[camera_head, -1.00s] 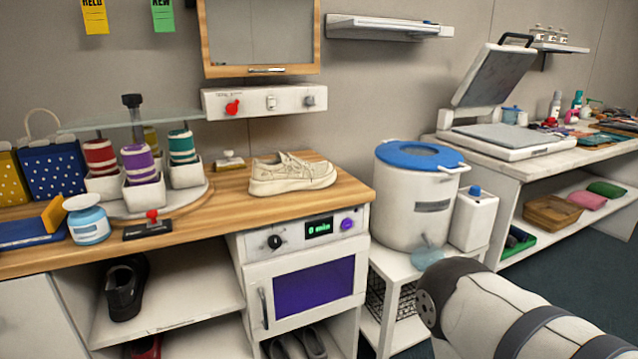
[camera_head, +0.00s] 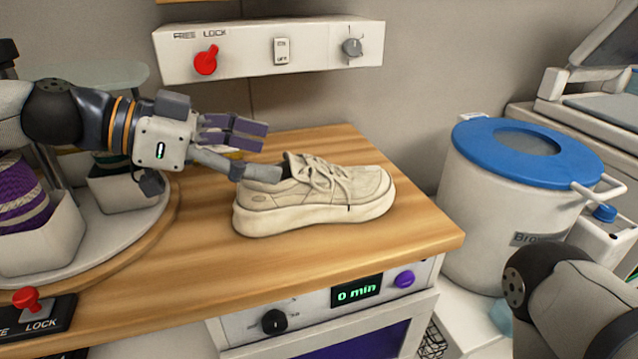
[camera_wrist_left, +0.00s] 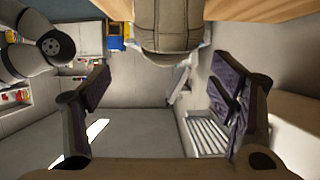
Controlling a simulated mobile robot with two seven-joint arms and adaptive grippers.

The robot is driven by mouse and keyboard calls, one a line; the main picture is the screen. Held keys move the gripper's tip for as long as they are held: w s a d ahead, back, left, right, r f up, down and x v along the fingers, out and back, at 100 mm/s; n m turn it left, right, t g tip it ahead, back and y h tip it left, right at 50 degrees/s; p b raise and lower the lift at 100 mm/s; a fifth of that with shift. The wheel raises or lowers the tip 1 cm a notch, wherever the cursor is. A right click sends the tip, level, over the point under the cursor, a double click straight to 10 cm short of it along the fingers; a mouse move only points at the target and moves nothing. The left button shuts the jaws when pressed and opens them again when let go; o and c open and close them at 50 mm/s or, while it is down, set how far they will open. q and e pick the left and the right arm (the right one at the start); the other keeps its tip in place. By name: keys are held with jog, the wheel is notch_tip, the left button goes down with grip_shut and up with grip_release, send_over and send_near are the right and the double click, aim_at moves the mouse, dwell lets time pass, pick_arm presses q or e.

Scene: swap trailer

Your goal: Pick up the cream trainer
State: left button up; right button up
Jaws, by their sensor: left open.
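The cream trainer (camera_head: 318,197) stands upright on the wooden worktop, its heel towards the left and its toe to the right. My left gripper (camera_head: 262,150) reaches in from the left at the trainer's heel. Its fingers are spread, and the lower grey finger overlaps the heel opening in the picture; I cannot tell whether it touches. In the left wrist view, part of the trainer (camera_wrist_left: 168,28) shows at the top middle, beyond and between the open fingers (camera_wrist_left: 160,76). My right gripper is out of view; only part of that arm shows at lower right.
A control box (camera_head: 270,50) with a red knob hangs above the worktop (camera_head: 380,235). A round carousel (camera_head: 120,235) with spools stands at left, and a red-knobbed lock switch (camera_head: 30,310) is in front. A blue-lidded bucket (camera_head: 470,195) stands right of the worktop.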

aim_at(310, 163)
pick_arm(q)
jog(key=x, duration=0.9)
jog(key=shift+w+a+f, duration=0.1)
jog(key=shift+w+f, duration=0.2)
jog(key=shift+w, duration=0.05)
jog(key=shift+a, duration=0.1)
grip_shut()
jog(key=shift+r, duration=0.1)
